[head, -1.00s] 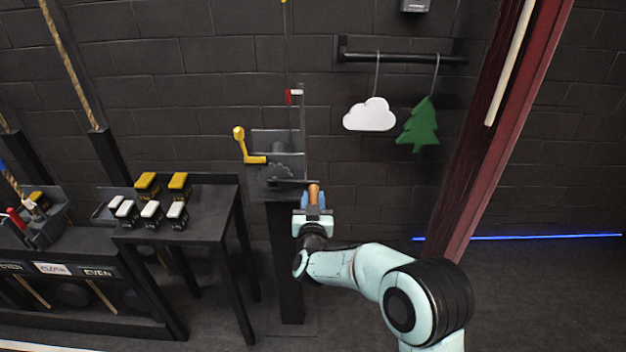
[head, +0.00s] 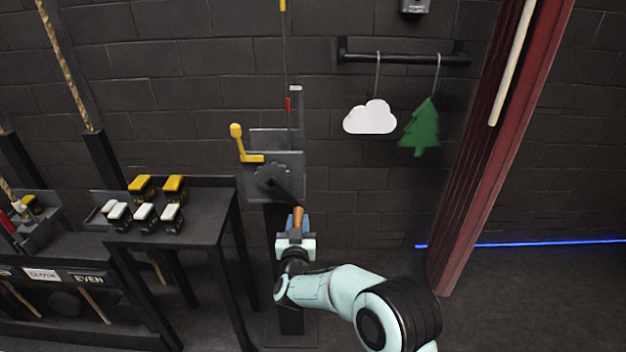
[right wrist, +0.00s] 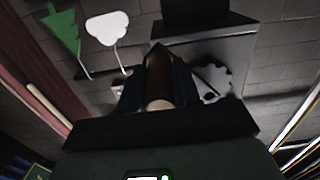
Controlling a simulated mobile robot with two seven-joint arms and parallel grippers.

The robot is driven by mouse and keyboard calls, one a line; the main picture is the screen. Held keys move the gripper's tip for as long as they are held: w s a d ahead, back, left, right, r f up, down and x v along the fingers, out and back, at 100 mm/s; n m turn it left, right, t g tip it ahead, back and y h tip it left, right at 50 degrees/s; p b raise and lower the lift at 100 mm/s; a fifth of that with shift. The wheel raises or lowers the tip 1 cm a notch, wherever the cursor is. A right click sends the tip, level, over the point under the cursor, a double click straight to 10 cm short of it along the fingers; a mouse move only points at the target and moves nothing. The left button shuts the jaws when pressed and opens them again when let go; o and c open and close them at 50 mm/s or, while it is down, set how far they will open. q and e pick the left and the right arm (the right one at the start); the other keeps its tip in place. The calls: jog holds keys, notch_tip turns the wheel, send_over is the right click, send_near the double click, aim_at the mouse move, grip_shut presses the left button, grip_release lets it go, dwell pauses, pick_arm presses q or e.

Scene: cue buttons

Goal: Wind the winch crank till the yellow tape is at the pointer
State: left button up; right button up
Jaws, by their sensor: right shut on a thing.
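The winch (head: 260,185) is a grey box with a toothed wheel on a dark post. Its crank arm (head: 288,188) points down and right to a brown wooden handle (head: 298,215). My right gripper (head: 296,224) is shut on this handle, which also shows between the fingers in the right wrist view (right wrist: 159,80). The yellow tape (head: 283,5) is on the thin line at the top edge of the head view. A red mark (head: 288,104) is lower on that line, beside an upright bar with a pale tip (head: 296,88), which looks like the pointer. My left gripper is out of view.
A yellow lever (head: 238,140) sticks up at the winch's left side. A black table (head: 205,215) with several yellow and white buttons stands to the left. A white cloud (head: 370,118) and a green tree (head: 420,130) hang from a rail at the right.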

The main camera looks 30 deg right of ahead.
jog(key=shift+w+a+f, duration=0.25)
jog(key=shift+w+a, duration=0.05)
jog(key=shift+a, duration=0.35)
jog(key=shift+r, duration=0.15)
